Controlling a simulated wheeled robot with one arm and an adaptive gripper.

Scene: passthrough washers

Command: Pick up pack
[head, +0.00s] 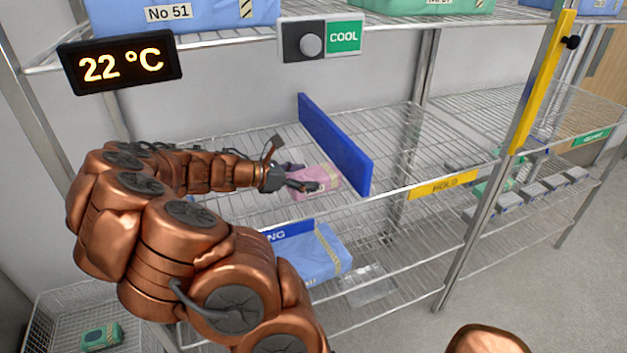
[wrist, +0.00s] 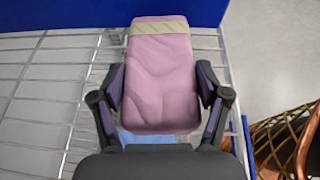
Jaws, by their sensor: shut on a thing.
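The pack is a pink wrapped bundle with a beige striped band (head: 319,181), on the middle wire shelf just left of the blue divider. In the wrist view the pack (wrist: 161,80) lies lengthwise between my fingers, its band at the far end near a blue panel. My gripper (head: 300,186) is shut on the pack; in the wrist view my gripper (wrist: 161,88) has one finger against each long side. I cannot tell whether the pack touches the shelf wires.
The blue divider (head: 335,145) stands upright right of the pack. A blue pack (head: 322,256) lies on the shelf below. A steel post with a yellow bar (head: 541,85) stands to the right. The shelf's back left is bare.

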